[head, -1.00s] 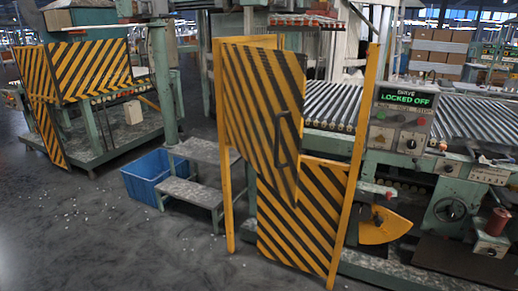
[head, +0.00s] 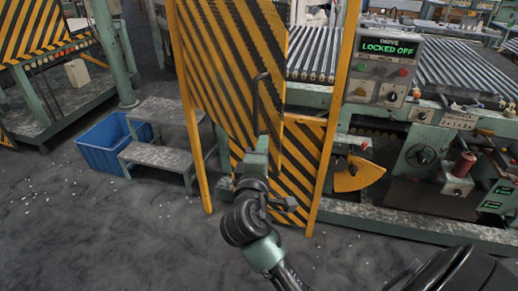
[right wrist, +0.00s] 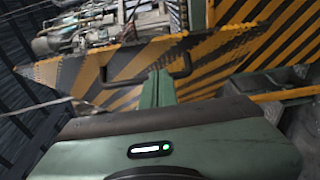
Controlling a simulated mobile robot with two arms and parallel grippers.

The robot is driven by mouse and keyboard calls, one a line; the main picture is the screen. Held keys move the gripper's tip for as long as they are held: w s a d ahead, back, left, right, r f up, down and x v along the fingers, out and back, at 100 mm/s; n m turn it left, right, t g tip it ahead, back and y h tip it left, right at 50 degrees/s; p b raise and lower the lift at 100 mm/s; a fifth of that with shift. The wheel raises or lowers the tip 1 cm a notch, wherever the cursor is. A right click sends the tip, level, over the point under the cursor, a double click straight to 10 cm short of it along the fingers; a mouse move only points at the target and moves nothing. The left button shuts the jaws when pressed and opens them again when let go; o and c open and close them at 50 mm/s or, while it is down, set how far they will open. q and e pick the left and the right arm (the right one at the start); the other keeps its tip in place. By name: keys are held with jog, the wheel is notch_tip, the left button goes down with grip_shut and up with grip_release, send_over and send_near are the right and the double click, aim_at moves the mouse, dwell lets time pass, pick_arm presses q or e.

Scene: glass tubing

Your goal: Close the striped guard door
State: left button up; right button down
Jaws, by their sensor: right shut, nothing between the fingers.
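The striped guard door (head: 225,65) is a yellow-and-black panel between two yellow posts in the head view. It stands partly open, its free right edge swung toward me, with a gap to the right post (head: 335,120). Its dark handle (head: 256,100) is near that free edge. My right gripper (head: 262,140) is shut and empty, at the lower end of the handle in the head view. In the right wrist view the closed fingers (right wrist: 157,75) point at the striped door (right wrist: 115,70), with the handle (right wrist: 182,68) beside them; contact is unclear. My left gripper is out of view.
A lower striped panel (head: 300,150) fills the frame behind the door. Grey steps (head: 165,160) and a blue bin (head: 103,145) stand to the left. A control box reading "LOCKED OFF" (head: 385,65) and a roller conveyor (head: 314,55) are to the right. The floor in front is mostly clear.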

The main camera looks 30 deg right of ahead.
aim_at(278, 123)
jog(key=w+d, duration=0.1)
jog(key=d, duration=0.1)
jog(key=w+d+p, duration=0.1)
jog(key=d, duration=0.1)
jog(key=w+d+p, duration=0.1)
jog(key=d, duration=0.1)
jog(key=shift+w, duration=0.25)
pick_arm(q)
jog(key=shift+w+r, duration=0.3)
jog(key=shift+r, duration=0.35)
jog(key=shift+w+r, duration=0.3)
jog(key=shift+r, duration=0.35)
pick_arm(e)
jog(key=shift+w+d+f, duration=0.1)
jog(key=shift+d+f, duration=0.05)
jog(key=shift+d, duration=0.3)
